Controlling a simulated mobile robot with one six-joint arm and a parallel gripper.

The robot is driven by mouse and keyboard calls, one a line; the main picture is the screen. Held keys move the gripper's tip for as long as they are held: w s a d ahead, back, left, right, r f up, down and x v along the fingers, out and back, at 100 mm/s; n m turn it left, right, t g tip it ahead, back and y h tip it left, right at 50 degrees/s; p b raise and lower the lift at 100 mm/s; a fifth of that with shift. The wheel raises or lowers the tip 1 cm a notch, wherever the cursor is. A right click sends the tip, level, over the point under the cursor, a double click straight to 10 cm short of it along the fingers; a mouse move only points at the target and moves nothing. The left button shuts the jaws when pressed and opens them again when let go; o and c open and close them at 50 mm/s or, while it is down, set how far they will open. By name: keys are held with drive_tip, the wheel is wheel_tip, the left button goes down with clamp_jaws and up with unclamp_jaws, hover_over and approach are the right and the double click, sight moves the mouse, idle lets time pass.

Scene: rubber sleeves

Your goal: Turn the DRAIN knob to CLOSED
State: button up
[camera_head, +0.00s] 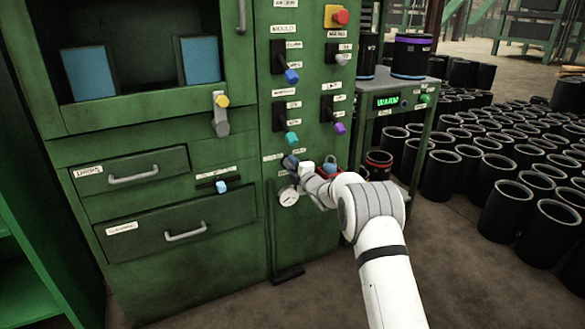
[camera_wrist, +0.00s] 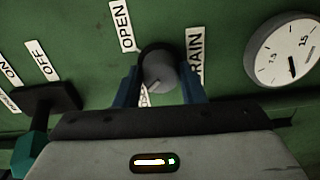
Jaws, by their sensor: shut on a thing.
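The DRAIN knob (camera_wrist: 158,72) is a round grey knob with a dark rim on the green panel, in the upper middle of the wrist view. The OPEN label (camera_wrist: 125,25) is to its left and the DRAIN label (camera_wrist: 195,50), its first letter covered, to its right. Part of another white label shows below the knob, mostly hidden. My gripper (camera_wrist: 160,88) has its blue fingers on both sides of the knob, shut on it. In the head view my gripper (camera_head: 291,163) is at the lower panel and largely covers the knob. The knob's pointing direction is unclear.
A round gauge (camera_wrist: 287,50) is close to the right of the knob. A teal-tipped switch (camera_wrist: 35,135) with ON and OFF labels is at the lower left. Drawers (camera_head: 133,173) lie left; a cart (camera_head: 405,85) and many black sleeves (camera_head: 510,205) are on the right.

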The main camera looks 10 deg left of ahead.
drive_tip(key=shift+n, duration=0.4)
drive_tip(key=o, duration=1)
drive_tip(key=p+v, duration=0.2)
drive_tip(key=v, duration=0.5)
drive_tip(key=shift+s+d+p, duration=0.25)
drive_tip(key=shift+s+p, duration=0.05)
drive_tip(key=shift+s, duration=0.05)
